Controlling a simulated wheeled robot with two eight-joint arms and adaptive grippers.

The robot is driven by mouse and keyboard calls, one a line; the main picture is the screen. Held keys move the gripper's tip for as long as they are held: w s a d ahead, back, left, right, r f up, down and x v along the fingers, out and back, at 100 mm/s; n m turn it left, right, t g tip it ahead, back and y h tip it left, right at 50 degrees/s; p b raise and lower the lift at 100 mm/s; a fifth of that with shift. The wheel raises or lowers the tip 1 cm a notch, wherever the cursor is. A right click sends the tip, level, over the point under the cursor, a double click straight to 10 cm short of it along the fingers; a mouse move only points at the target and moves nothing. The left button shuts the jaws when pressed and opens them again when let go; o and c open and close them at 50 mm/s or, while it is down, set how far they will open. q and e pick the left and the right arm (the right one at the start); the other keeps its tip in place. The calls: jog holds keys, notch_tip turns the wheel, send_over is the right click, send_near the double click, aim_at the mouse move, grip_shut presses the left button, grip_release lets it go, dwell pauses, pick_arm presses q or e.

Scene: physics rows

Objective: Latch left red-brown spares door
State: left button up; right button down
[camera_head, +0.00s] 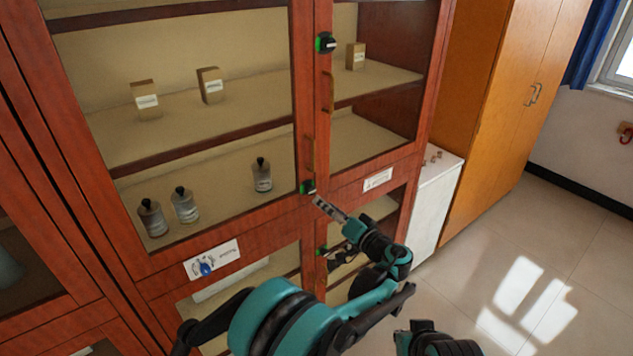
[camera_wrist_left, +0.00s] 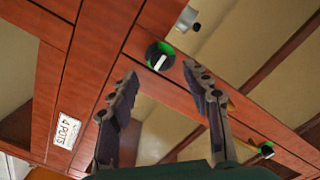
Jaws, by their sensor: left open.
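The red-brown cabinet's left glazed door (camera_head: 200,110) sits flush with its frame as far as I can see. A black turn latch with green (camera_head: 308,187) is at its lower right corner, below a wooden handle (camera_head: 310,154). My left gripper (camera_head: 324,232) is open and empty, just below and right of that latch. In the left wrist view, the open fingers (camera_wrist_left: 160,76) point towards a black latch knob (camera_wrist_left: 160,57) with a pale bar and green edge. The knob lies just past the fingertips, apparently untouched. My right gripper is not seen.
The right glazed door (camera_head: 380,80) has its own latch (camera_head: 326,43) and handle (camera_head: 328,92). Another latch (camera_head: 322,250) is on the lower doors. Labels (camera_head: 211,259) mark the rails. A white cabinet (camera_head: 432,205) and orange wardrobe (camera_head: 510,90) stand right. The floor (camera_head: 560,240) there is clear.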

aim_at(313, 191)
pick_arm(q)
jog(key=b+x, duration=0.1)
jog(key=x, duration=0.6)
jog(key=shift+w+d+r+b, duration=0.1)
jog(key=shift+w+r+b, duration=0.05)
jog(key=shift+w+b, duration=0.25)
grip_shut()
